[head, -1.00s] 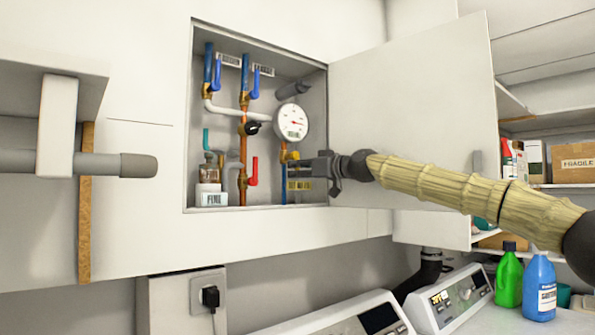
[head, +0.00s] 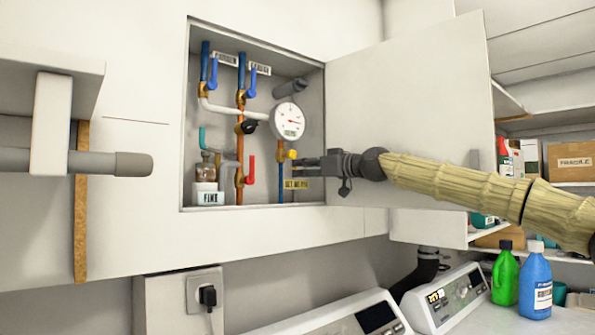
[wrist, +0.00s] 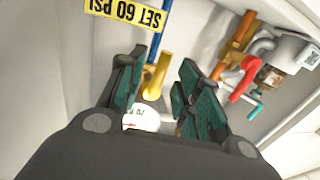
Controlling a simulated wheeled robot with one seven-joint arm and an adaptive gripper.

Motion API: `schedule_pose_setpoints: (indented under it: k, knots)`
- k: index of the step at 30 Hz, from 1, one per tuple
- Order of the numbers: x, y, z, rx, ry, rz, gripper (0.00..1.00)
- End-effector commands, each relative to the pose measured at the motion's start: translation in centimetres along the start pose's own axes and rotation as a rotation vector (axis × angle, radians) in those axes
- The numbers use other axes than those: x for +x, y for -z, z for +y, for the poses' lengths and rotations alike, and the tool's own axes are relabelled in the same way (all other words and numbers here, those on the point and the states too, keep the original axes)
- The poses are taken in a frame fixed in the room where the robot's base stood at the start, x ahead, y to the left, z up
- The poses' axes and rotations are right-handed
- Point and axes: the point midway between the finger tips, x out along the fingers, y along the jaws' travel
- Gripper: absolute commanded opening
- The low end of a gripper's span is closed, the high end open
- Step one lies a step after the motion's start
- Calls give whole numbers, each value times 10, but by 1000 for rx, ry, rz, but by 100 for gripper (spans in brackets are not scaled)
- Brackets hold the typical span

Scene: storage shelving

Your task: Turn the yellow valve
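The yellow valve (head: 292,154) is in the open wall cabinet, on the blue pipe below the round gauge. My gripper (head: 303,167) is just right of and slightly below it, reaching in from the right; its fingers look thin and partly overlap in this view. In the wrist view, my gripper (wrist: 160,68) has its two dark green fingers apart with a gap between them. The yellow valve handle (wrist: 154,82) shows in that gap, beyond or between the fingertips. I cannot tell whether they touch it.
The white gauge (head: 288,121) is above my gripper. A yellow "SET 60 PSI" label (wrist: 127,10) is beside the valve. Blue levers (head: 252,82), a red lever (head: 252,170) and a small jar (head: 206,170) share the cabinet. The open cabinet door (head: 415,110) stands behind my arm.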

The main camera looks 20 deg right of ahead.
Motion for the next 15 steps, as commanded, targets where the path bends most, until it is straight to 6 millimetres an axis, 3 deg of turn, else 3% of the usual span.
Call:
schedule_pose_setpoints:
  k: [9, 15]
  knots:
    - [-49, 0, 1, -1, -1, 1, 34]
    - [-70, -1, 1, 0, -1, 0, 34]
